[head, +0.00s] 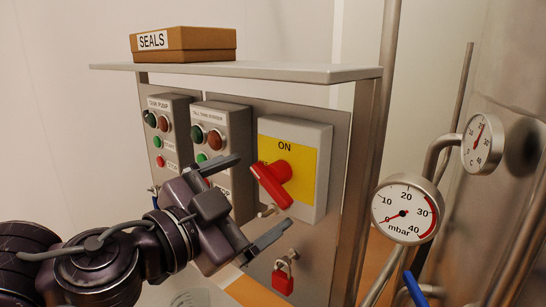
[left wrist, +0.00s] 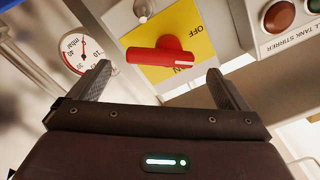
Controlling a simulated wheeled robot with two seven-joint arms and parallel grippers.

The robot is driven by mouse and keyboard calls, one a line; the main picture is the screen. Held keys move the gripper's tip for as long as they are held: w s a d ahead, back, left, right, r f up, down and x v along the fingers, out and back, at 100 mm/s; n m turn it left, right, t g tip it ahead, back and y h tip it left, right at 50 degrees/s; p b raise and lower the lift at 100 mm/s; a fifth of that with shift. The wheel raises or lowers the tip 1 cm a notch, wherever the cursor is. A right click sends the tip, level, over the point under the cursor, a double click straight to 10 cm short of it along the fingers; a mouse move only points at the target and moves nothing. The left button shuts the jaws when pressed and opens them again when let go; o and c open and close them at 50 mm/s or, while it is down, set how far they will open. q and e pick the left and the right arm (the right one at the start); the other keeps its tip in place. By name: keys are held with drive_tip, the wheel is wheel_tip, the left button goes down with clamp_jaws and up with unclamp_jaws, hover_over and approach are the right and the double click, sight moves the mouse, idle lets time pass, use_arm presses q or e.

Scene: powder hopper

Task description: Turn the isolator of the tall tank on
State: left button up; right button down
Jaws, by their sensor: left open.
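The isolator (head: 324,150) is a grey box with a yellow plate marked ON at its top. Its red handle (head: 272,184) lies tilted across the plate, its lower end down to the right. In the left wrist view the red handle (left wrist: 160,56) lies across the yellow plate, with OFF above its right end and ON below. My left gripper (head: 252,200) is open, its fingers spread in front of the panel just left of the handle. In the left wrist view the fingers (left wrist: 158,80) are apart and the handle shows beyond them, not gripped. My right gripper is not in view.
A red padlock (head: 283,281) hangs below the isolator. The tank pump box (head: 163,130) and tall tank stirrer box (head: 222,125) stand to its left. A shelf (head: 290,72) with a SEALS box (head: 183,45) juts out above. A mbar gauge (head: 407,209) stands close right.

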sight(267, 188)
use_arm(q)
drive_tip(key=x, duration=0.5)
drive_tip(key=shift+w+d, duration=0.1)
drive_tip(key=shift+w, duration=0.1)
drive_tip(key=shift+s, duration=0.2)
drive_tip(key=c, duration=1)
drive_tip(key=m+b, duration=0.1)
drive_tip(key=m, duration=0.2)
drive_tip(key=shift+w+f+b, duration=0.1)
drive_tip(key=shift+f+b, duration=0.2)
drive_tip(key=shift+b, duration=0.1)
drive_tip(key=shift+a+m+b, duration=0.2)
drive_tip(key=shift+m+b, duration=0.1)
drive_tip(key=shift+m, duration=1)
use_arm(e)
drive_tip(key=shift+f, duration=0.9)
use_arm(q)
drive_tip(key=o, duration=1)
